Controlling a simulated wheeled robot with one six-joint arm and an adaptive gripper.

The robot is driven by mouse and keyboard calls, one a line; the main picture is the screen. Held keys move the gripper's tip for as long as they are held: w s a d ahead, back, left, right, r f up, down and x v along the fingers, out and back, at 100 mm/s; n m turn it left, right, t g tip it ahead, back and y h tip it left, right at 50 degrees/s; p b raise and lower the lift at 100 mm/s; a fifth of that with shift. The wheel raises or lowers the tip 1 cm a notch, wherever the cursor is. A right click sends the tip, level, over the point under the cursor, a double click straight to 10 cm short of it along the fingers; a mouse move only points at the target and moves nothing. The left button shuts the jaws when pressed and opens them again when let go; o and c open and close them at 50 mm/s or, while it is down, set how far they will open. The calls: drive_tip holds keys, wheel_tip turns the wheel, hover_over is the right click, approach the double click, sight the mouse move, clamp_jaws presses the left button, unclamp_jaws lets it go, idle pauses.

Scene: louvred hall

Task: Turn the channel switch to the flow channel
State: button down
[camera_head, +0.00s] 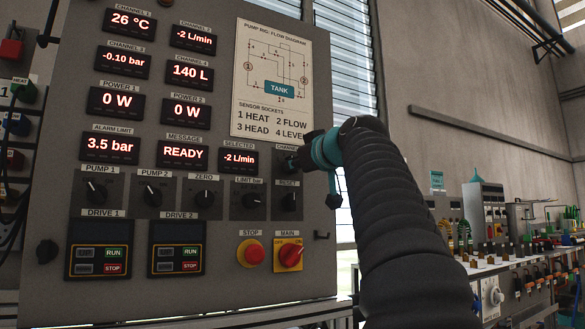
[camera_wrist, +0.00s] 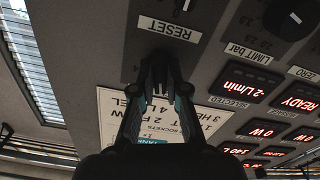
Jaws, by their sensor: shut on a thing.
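The channel switch (camera_head: 290,160) is on the right side of the grey panel, above the RESET knob. Its label is partly covered, and my gripper (camera_head: 299,163) hides most of the knob. In the wrist view my gripper (camera_wrist: 158,66) has its two fingers closed around the dark switch, just beside the RESET label. The knob's pointer cannot be made out. The SELECTED display (camera_head: 238,159) reads -2 L/min, the same as the channel 2 display (camera_head: 193,39). The diagram sheet (camera_head: 271,80) lists 2 as FLOW.
The RESET knob (camera_head: 287,201) is close below my gripper, with the LIMIT bar knob (camera_head: 250,200) to its left. Lower down are the red STOP button (camera_head: 251,252) and the red MAIN switch (camera_head: 289,255). A cluttered bench (camera_head: 500,262) stands at the right.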

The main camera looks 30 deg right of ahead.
drive_tip(key=c, duration=1.1)
unclamp_jaws()
drive_tip(key=s+b, duration=0.2)
drive_tip(key=s, duration=0.5)
drive_tip(key=shift+d, duration=0.1)
drive_tip(key=s, duration=1.2)
drive_tip(key=shift+d, duration=0.2)
